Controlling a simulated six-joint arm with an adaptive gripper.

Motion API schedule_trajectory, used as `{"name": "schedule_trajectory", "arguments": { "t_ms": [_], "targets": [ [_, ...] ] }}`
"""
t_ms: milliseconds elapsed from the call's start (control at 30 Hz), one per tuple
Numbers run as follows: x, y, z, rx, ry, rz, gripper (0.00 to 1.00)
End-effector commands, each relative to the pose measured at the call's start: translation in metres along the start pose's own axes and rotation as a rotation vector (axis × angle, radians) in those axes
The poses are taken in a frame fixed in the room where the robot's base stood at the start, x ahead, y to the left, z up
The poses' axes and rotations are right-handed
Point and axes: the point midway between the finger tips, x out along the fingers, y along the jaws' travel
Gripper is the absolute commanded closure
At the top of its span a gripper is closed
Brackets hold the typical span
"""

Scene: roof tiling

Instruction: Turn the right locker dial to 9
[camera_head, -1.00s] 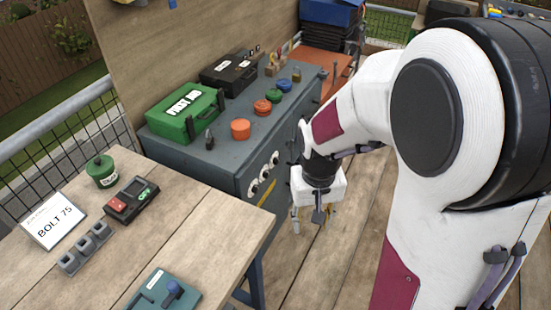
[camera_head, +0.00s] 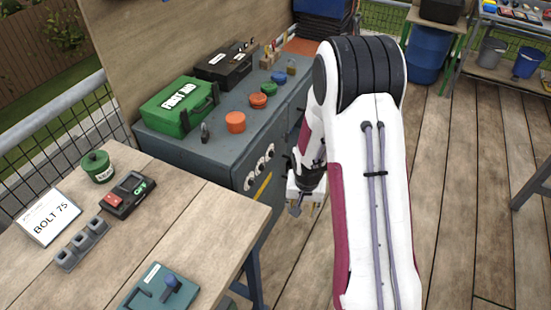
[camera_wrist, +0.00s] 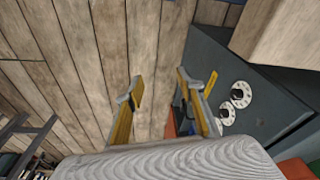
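The grey locker (camera_head: 222,160) has a row of white round dials with dark centres on its front. The near dial (camera_head: 250,181), the middle dial (camera_head: 260,164) and the far dial (camera_head: 269,151) show in the head view; facing the front, the far one is the right dial. Their numbers are too small to read. My gripper (camera_head: 306,201) hangs in front of the locker, apart from the dials. In the wrist view my gripper (camera_wrist: 162,82) is open and empty, its fingers apart over the deck. Two dials (camera_wrist: 240,93) (camera_wrist: 226,115) show right of the fingers there.
A wooden table (camera_head: 200,215) stands in front of the locker's near end. A green first aid box (camera_head: 178,106), a black case (camera_head: 226,64) and coloured round pieces (camera_head: 236,121) sit on the locker top. The plank deck (camera_head: 455,180) on the right is open.

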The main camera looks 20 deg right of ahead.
Motion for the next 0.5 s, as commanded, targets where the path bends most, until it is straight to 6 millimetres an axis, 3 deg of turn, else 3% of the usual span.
{"name": "schedule_trajectory", "arguments": {
  "t_ms": [500],
  "targets": [
    [0.112, -0.005, -0.035, 0.211, 0.128, -0.082, 0.62]
  ]
}}
